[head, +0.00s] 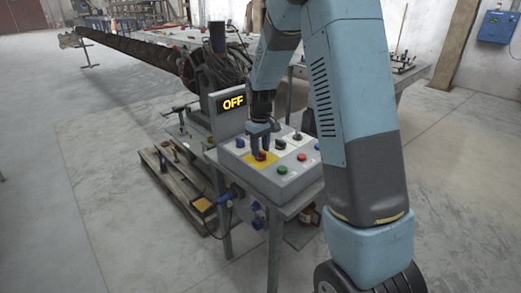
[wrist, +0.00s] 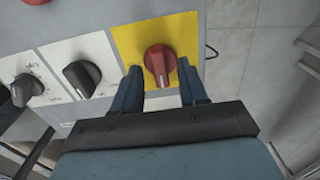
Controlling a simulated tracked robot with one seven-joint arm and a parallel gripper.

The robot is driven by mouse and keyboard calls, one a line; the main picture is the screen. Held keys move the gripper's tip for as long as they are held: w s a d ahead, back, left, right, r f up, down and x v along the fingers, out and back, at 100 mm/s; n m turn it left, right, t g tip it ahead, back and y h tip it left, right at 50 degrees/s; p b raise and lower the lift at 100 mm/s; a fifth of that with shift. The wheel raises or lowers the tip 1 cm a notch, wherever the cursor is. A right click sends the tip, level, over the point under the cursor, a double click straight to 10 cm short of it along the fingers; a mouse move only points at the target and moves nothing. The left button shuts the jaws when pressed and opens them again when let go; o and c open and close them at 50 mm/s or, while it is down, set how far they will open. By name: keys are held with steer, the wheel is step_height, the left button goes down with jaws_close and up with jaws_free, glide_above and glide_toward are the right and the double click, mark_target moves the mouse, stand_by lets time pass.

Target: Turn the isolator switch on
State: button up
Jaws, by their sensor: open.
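The isolator switch is a red rotary knob (wrist: 159,64) on a yellow plate (wrist: 127,44) at one end of the grey control box. In the head view the red knob (head: 261,155) shows below my gripper, on the yellow plate (head: 252,163). My gripper (wrist: 160,84) is open, with one blue finger on each side of the knob. Whether the fingers touch the knob I cannot tell. In the head view my gripper (head: 262,141) points down over the box. A display (head: 233,104) behind the box reads OFF in yellow.
Two black knobs on white plates, the nearer (wrist: 82,78) and the farther (wrist: 25,88), sit beside the yellow plate. The control box (head: 292,183) also has green, red and blue buttons. A pallet (head: 176,178) stands on the floor to the left.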

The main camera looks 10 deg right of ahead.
steer(key=shift+f, duration=0.5)
jaws_close()
